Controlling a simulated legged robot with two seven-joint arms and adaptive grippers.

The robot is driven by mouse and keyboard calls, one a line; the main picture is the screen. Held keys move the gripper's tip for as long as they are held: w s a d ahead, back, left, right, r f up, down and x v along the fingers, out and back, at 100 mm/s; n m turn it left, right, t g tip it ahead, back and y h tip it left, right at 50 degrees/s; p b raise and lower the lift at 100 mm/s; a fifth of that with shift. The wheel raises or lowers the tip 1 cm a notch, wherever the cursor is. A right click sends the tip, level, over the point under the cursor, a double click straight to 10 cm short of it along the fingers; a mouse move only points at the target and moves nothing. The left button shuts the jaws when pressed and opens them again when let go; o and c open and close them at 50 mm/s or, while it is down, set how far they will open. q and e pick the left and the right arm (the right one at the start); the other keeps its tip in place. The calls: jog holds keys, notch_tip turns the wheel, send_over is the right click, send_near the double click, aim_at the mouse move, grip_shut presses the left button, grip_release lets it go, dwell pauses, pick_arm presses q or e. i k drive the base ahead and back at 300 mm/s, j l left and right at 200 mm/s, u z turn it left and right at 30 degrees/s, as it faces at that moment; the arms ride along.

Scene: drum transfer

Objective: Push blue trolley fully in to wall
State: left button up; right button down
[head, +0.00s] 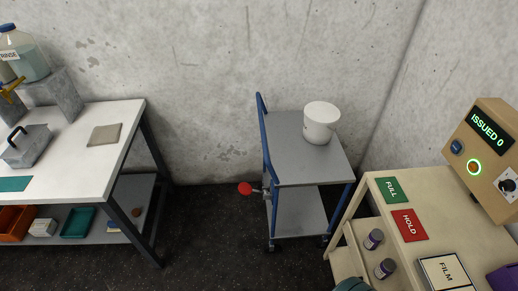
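The blue trolley (288,162) stands near the back wall (205,110), between two benches. It has a blue frame, two grey shelves and a tall blue push handle (264,140) on its left side. A white bucket (321,122) stands upright on its top shelf. A red round knob (245,188) on a short metal arm sticks out from the trolley's lower left side. The gap between the trolley's far edge and the wall is hard to judge from this angle. Neither of my grippers shows.
A white workbench (75,150) stands at left, with dark floor (205,235) clear between it and the trolley. A cream bench (385,215) is close at right, with FULL (391,190) and HOLD (409,225) plates, jars and a control box (490,150). A rounded teal thing (352,285) is cut off below.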

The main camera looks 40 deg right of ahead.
aim_at(296, 167)
jog(key=z, duration=1.6)
jog(key=i+j, duration=0.35)
